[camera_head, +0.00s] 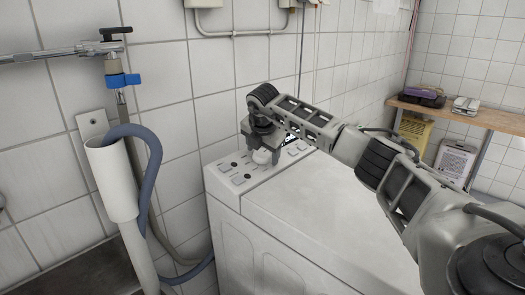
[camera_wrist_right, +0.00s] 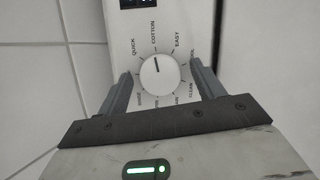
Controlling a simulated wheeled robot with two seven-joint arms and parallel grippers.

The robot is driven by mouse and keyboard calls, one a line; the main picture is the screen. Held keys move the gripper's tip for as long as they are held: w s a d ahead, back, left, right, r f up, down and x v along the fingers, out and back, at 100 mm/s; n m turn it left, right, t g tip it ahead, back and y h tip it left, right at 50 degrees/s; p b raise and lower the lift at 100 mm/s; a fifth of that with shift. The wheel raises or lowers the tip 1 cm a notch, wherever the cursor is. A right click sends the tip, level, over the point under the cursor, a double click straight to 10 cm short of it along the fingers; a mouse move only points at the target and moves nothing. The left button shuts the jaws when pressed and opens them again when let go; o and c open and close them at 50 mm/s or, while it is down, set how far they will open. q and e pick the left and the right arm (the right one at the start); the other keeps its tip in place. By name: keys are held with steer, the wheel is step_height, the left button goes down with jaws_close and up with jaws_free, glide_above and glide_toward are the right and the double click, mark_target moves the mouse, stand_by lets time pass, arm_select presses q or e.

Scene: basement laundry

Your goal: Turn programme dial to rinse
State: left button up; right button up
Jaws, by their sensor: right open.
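The programme dial (camera_wrist_right: 160,75) is a round white knob on the washing machine's control panel. Its dark pointer mark is near the top, toward the COTTON label; QUICK lies to the left and EASY to the right. The lower labels are small, and some are hidden by my gripper. My right gripper (camera_wrist_right: 162,80) is open, with one finger on each side of the dial and a visible gap to it. In the head view my right gripper (camera_head: 262,143) points down over the panel of the white washing machine (camera_head: 310,215). My left gripper is not in view.
A tiled wall is close behind. A wooden shelf (camera_head: 465,114) with small items is at the right. The machine's top is clear.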

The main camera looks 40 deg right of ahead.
steer(key=shift+c, duration=0.2)
steer(key=c, duration=0.9)
